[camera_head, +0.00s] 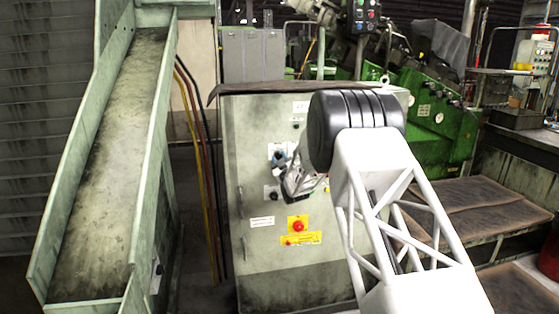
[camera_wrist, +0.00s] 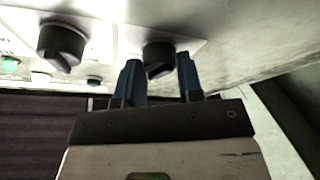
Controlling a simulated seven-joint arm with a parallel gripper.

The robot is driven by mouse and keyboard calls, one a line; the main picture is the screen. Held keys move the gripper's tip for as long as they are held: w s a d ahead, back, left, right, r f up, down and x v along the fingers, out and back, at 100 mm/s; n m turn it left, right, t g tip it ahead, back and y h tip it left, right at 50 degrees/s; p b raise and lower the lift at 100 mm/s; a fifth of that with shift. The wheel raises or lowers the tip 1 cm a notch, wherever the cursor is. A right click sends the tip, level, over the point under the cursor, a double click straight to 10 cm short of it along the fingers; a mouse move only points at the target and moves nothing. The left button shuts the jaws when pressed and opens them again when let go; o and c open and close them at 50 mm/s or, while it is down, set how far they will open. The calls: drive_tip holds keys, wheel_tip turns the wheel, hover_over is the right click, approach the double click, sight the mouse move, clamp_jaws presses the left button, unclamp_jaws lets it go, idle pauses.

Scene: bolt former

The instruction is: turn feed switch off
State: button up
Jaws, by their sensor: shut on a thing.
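A grey-green control cabinet (camera_head: 258,240) stands in the middle of the head view. My gripper (camera_head: 280,160) is at its front panel, partly hidden by my arm. In the wrist view, my gripper (camera_wrist: 158,78) has its two blue fingers on either side of a black rotary switch (camera_wrist: 158,54), and it is shut on that switch. A second black rotary switch (camera_wrist: 62,46) sits to the left on the panel, clear of the fingers. The switch labels are too small or hidden to read, so I cannot tell which is the feed switch.
A red emergency button (camera_head: 298,227) on a yellow plate is below my gripper. A green indicator (camera_wrist: 9,65) shows at the left of the wrist view. A sloped chute (camera_head: 110,150) stands to the left, and green machinery (camera_head: 440,110) stands behind on the right.

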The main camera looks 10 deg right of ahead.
drive_tip(key=shift+d+n+g+y, duration=0.1)
drive_tip(key=shift+n+g+y, duration=0.3)
drive_tip(key=shift+n, duration=0.8)
drive_tip(key=shift+n+g+y, duration=0.2)
drive_tip(key=shift+n+y, duration=0.4)
drive_tip(key=shift+n, duration=0.6)
drive_tip(key=o, duration=0.9)
drive_tip(key=shift+s, duration=0.1)
drive_tip(key=shift+v, duration=3.85)
